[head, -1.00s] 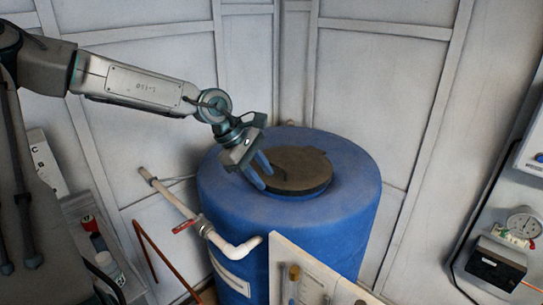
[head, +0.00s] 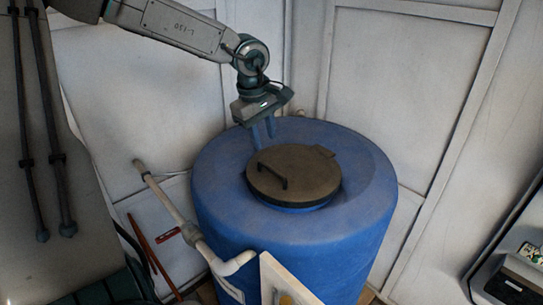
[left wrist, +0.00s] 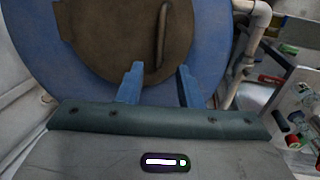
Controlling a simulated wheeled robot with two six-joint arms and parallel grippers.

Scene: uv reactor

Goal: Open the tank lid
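The tank (head: 300,232) is a big blue drum, upright in the corner. Its round brown lid (head: 305,178) lies flat on the raised neck in the top. A dark bar handle (head: 268,174) sits on the lid's left side, and a small tab (head: 325,152) is at its back right edge. My left gripper (head: 263,132) is above the tank's back left, its fingers pointing down, apart from the handle. In the left wrist view, its two blue fingers (left wrist: 160,84) are spread and empty, with the lid (left wrist: 115,30) and handle (left wrist: 162,34) beyond. My right gripper is not in view.
A white pipe (head: 205,250) with a red valve handle (head: 168,235) runs along the tank's left front. A pale board (head: 268,278) stands at the tank's front. White panelled walls close in behind, and equipment (head: 508,285) is at the right edge.

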